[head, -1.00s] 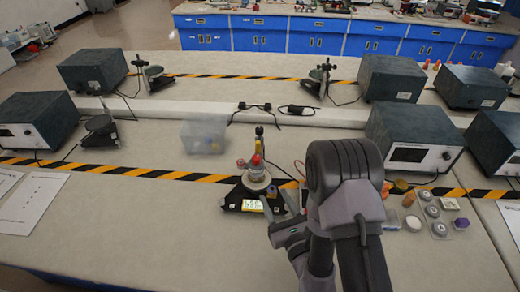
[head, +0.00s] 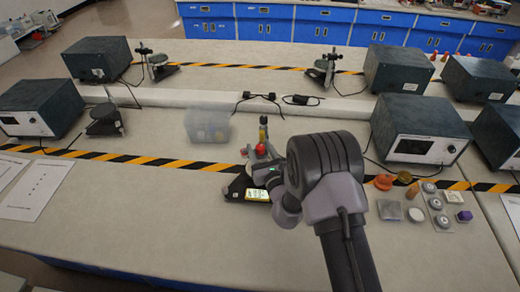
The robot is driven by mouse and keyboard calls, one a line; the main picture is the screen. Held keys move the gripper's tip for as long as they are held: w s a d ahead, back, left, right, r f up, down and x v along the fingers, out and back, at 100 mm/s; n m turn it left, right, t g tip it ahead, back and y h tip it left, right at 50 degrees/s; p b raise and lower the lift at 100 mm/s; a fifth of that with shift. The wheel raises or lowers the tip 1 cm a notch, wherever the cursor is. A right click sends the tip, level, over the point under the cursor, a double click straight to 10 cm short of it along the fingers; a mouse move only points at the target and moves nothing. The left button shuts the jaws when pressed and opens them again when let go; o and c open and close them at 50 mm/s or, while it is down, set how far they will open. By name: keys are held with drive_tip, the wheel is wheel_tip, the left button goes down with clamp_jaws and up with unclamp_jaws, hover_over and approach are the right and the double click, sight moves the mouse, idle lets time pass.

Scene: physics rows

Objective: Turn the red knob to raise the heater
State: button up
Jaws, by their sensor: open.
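The small heater apparatus stands on a black base with a lit yellow display (head: 257,194) on the near bench. A red part (head: 261,149), which looks like the red knob, shows near its top. A smaller reddish part (head: 244,153) sticks out to the left of it. My gripper (head: 267,160) is open at the apparatus, close to the red part on its right side. I cannot tell whether it touches the knob. My wrist and forearm hide the right side of the apparatus and most of the fingers.
A clear plastic box (head: 208,126) stands behind and left. A grey power unit (head: 418,132) stands to the right, with small jars and weights (head: 433,203) in front of it. Paper sheets (head: 37,190) lie at the left. The front bench surface left of the apparatus is clear.

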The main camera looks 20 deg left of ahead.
clamp_jaws()
drive_tip(key=shift+d+n+g+y, duration=0.1)
drive_tip(key=shift+n+g+y, duration=0.2)
drive_tip(key=shift+y, duration=0.1)
drive_tip(key=n+g+y+b, duration=0.2)
drive_tip(key=g, duration=0.1)
drive_tip(key=shift+f+n+y, duration=0.1)
drive_tip(key=shift+n+y, duration=0.2)
drive_tip(key=shift+y, duration=0.1)
drive_tip(key=shift+n+g+y+b, duration=1.05)
drive_tip(key=shift+n+g, duration=0.45)
drive_tip(key=shift+g, duration=0.6)
